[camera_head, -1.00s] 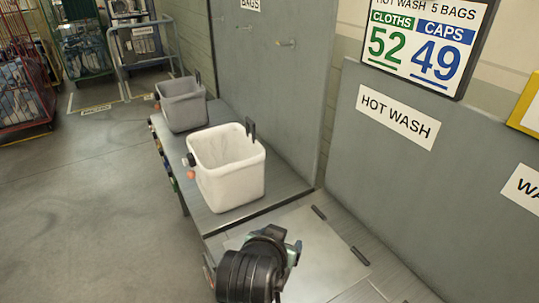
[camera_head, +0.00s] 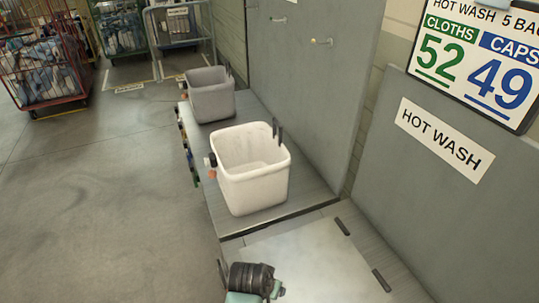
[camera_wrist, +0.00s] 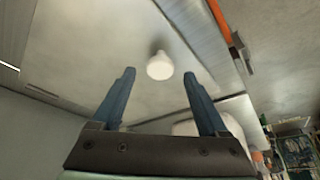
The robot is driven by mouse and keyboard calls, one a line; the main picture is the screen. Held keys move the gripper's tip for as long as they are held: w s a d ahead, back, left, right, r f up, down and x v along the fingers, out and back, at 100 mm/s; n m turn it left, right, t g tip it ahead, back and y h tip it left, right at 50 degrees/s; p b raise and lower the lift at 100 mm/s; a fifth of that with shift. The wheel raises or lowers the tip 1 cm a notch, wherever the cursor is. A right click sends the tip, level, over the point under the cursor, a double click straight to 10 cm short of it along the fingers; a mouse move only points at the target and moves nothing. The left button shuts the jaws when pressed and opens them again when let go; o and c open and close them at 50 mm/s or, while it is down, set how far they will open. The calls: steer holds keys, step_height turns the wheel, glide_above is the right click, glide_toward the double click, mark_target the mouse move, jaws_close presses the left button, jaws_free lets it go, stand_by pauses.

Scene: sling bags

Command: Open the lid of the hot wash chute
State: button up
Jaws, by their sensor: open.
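The hot wash chute lid (camera_head: 315,255) is a pale grey flat panel, lying shut in the counter beneath the HOT WASH sign (camera_head: 445,140). Two dark hinges (camera_head: 342,227) show along its wall side. In the wrist view the lid (camera_wrist: 85,50) fills much of the picture, with a round white knob (camera_wrist: 160,66) standing on it. My gripper (camera_wrist: 159,75) is open and empty; the knob appears between its fingertips, and I cannot tell how far beyond them it is. In the head view my wrist is at the bottom edge, over the lid's front side, and the fingers are hidden.
A white bin (camera_head: 252,185) stands on the counter just beyond the lid, and a grey bin (camera_head: 210,100) stands farther back. A tall grey panel (camera_head: 310,90) rises behind them. Open floor (camera_head: 90,210) lies to the left. Caged carts (camera_head: 45,65) stand at the back left.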

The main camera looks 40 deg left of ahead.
steer(key=shift+x, duration=1.1)
steer(key=shift+w, duration=0.1)
jaws_close()
stand_by(0.6)
